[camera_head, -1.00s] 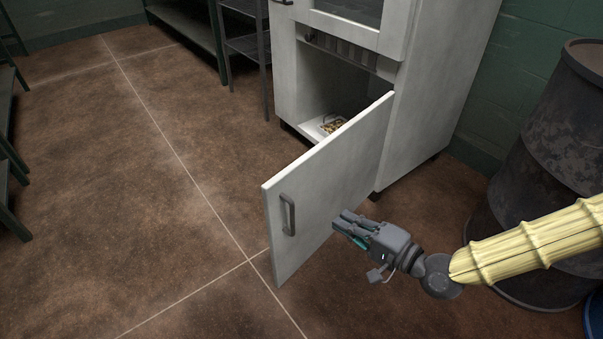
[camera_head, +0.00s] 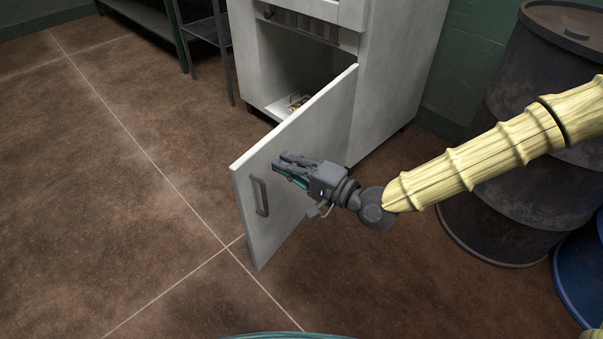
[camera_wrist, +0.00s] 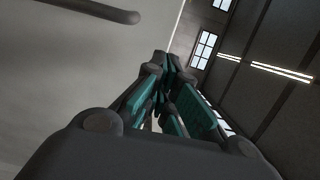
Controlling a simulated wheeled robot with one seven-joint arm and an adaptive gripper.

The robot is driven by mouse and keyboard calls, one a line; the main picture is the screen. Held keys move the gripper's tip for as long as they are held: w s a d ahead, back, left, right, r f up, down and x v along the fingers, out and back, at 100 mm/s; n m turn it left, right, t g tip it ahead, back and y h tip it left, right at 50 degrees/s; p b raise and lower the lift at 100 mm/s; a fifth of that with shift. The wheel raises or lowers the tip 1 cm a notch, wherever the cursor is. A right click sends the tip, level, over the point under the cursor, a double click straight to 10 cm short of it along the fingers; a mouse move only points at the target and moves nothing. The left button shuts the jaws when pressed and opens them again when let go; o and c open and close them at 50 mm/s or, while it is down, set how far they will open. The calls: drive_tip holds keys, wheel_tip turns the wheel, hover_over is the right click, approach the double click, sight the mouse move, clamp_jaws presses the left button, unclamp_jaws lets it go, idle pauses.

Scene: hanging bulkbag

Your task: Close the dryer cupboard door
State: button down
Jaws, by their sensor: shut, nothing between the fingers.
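The white dryer cupboard (camera_head: 400,70) stands at the top centre of the head view. Its lower door (camera_head: 300,135) is swung wide open, and the free edge points toward the lower left. A grey bar handle (camera_head: 260,197) is on the door's outer face near that edge. My gripper (camera_head: 280,167) is shut and empty, in front of the outer face and to the right of the handle. I cannot tell whether it touches the door. In the wrist view the fingers (camera_wrist: 165,75) are together, with the door face (camera_wrist: 70,60) and handle (camera_wrist: 95,10) on the left.
A small patterned item (camera_head: 297,102) lies inside the open compartment. A dark drum (camera_head: 510,190) stands on the right, with a blue drum (camera_head: 580,270) at the edge. Metal shelving (camera_head: 207,35) stands left of the cupboard. The brown floor (camera_head: 110,190) on the left is clear.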

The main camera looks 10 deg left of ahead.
sight(260, 151)
drive_tip(key=b+x, duration=0.1)
drive_tip(key=x, duration=0.3)
drive_tip(key=shift+w+a, duration=0.1)
drive_tip(key=shift+a, duration=0.1)
drive_tip(key=shift+w+a, duration=0.1)
drive_tip(key=shift+a, duration=0.1)
drive_tip(key=shift+a, duration=0.1)
